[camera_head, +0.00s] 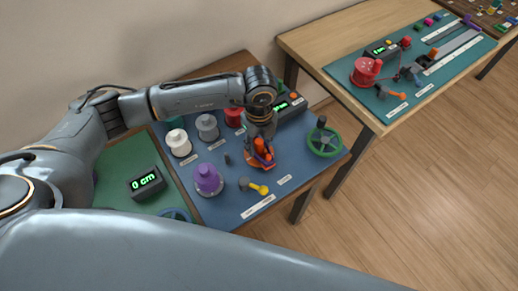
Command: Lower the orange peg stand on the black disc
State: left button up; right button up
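The orange peg stand (258,163) is near the right part of the blue mat in the head view, with an orange upright and a wide orange base. My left gripper (262,148) points down over it and appears shut on its upright part. A small purple piece shows at the fingertips. The black disc cannot be made out; the stand and gripper may cover it. I cannot tell whether the stand's base touches anything below. My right gripper is out of view.
On the blue mat (222,212) are a purple stand (208,180), a yellow-handled tool (259,188), a white spool (178,142), a grey spool (207,127) and a green wheel (323,141). A display box (146,183) stands left. A second table (320,45) is behind right.

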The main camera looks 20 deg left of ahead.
aim_at(259, 141)
pick_arm(q)
grip_shut()
jog(key=shift+r+p, duration=2.3)
jog(key=shift+r, duration=1.2)
